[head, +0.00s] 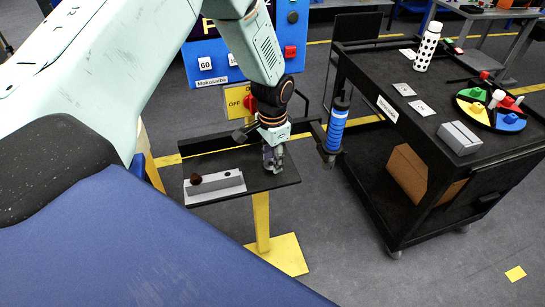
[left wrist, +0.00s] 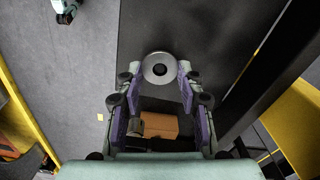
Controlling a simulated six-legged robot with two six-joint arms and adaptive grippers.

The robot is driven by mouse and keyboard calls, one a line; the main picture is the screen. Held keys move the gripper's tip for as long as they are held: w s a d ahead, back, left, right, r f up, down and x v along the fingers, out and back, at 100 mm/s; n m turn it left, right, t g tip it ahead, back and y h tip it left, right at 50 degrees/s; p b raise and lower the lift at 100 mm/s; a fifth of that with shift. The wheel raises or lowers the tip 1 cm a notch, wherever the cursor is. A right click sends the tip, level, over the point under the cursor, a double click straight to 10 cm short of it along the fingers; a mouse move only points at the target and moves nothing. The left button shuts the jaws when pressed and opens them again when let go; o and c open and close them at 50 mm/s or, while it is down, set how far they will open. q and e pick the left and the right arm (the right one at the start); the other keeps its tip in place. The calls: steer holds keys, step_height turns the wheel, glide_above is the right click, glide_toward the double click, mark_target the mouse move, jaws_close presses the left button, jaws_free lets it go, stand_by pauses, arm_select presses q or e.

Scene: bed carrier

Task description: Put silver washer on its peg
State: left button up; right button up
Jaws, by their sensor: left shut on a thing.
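My left gripper (head: 273,165) is over the right part of a small black table (head: 215,150), to the right of a grey block (head: 230,186). A dark brown round piece sits on the left of the block, and a small peg-like stub (head: 227,173) stands on its right part. In the left wrist view, the silver washer (left wrist: 159,68), a round disc with a dark centre, is between the fingertips of my left gripper (left wrist: 158,80), which is shut on it.
A blue cylindrical tool (head: 336,130) hangs at the table's right edge. A black cart (head: 410,125) on the right carries a spotted bottle (head: 428,46), a round tray of coloured pieces and a grey block (head: 460,138). A blue panel with a yellow switch plate (head: 238,101) stands behind the table.

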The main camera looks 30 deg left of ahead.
arm_select(q)
steer(key=o, duration=1.1)
step_height(320, 180, up, 12)
steer(key=shift+s, duration=0.1)
stand_by(0.4)
